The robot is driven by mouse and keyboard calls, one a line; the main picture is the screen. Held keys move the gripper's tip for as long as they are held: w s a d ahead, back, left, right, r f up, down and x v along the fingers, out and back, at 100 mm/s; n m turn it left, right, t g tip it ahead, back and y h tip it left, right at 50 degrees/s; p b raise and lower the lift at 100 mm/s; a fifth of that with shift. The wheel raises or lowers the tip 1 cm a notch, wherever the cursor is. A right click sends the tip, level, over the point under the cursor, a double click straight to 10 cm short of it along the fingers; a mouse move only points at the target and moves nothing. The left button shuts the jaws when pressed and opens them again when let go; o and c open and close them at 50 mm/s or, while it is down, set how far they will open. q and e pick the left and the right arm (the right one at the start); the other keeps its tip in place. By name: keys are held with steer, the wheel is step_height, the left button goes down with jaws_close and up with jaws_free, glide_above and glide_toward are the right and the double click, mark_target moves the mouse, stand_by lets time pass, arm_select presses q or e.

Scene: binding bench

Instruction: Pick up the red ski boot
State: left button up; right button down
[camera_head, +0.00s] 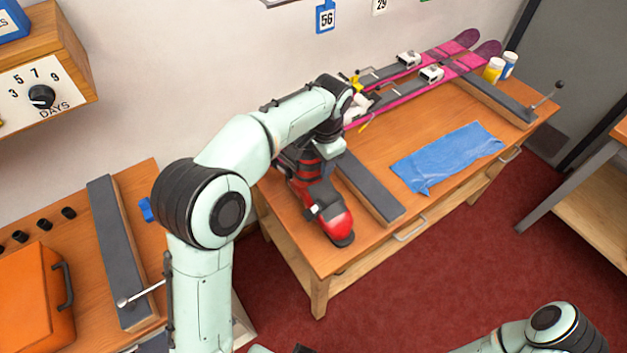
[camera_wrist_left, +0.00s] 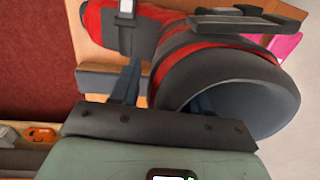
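The red ski boot (camera_head: 333,216), red and black, stands on the near left part of the wooden bench, its toe toward the front edge. My left gripper (camera_head: 318,150) is at the top of its cuff, and the arm partly hides the boot in the head view. In the left wrist view the boot (camera_wrist_left: 225,62) shows its open grey cuff close up. My left gripper (camera_wrist_left: 166,82) is open there, one finger outside the cuff and the other at its opening, with a gap beside the wall. My right gripper is not in view; only part of that arm shows.
A dark padded bar (camera_head: 368,188) lies right beside the boot. A blue cloth (camera_head: 446,157) and pink skis (camera_head: 400,92) lie farther right and back. An orange case (camera_head: 35,300) sits on the left table. Bare wood lies between bar and cloth.

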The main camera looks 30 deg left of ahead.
arm_select(q)
jaws_close()
steer(key=shift+r, duration=0.1)
stand_by(1.1)
